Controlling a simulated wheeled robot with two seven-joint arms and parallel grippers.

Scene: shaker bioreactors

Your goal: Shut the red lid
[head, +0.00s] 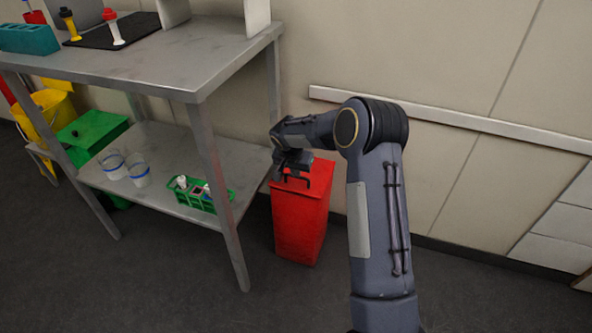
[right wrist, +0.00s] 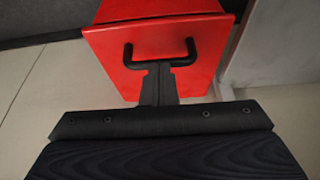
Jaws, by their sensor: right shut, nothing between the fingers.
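The red lid (head: 319,173) lies on top of the red bin (head: 298,223), beside the steel table. It looks about level with the bin's rim; I cannot tell whether a small gap is left. In the right wrist view the red lid (right wrist: 110,55) shows a black U-shaped handle (right wrist: 129,52). My right gripper (head: 292,177) is over the lid at the handle, shut and empty. In the right wrist view its fingertips (right wrist: 160,68) are between the handle's two ends; I cannot tell whether they touch. The gripper hides part of the lid. My left gripper is not in view.
The steel table (head: 150,62) stands close left of the bin, with a green rack (head: 203,197) and beakers on its lower shelf. A green bin (head: 92,135) is farther left. The wall (head: 420,60) with a pale rail is behind. Floor in front is clear.

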